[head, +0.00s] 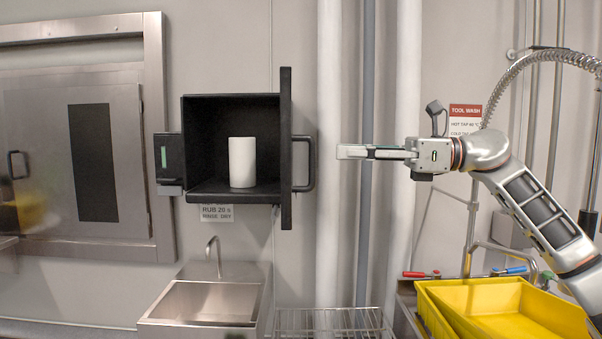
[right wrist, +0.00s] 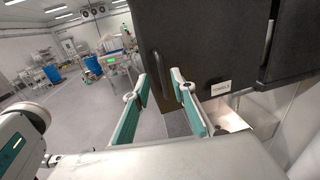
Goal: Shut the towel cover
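The black towel box is on the wall in the head view, with its cover (head: 286,150) standing open, nearly edge-on, at the right side. A looped black handle (head: 308,163) sticks out to the right from the cover. A white roll (head: 243,162) stands upright inside the box. My right gripper (head: 342,152) points left, a short gap right of the handle. My left gripper is not in view.
A steel sink (head: 205,302) is below the box, with a wire rack (head: 332,322) to its right. Yellow bins (head: 505,310) stand at lower right. White vertical pipes (head: 329,100) run behind my right gripper. A steel hatch (head: 80,160) is on the left.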

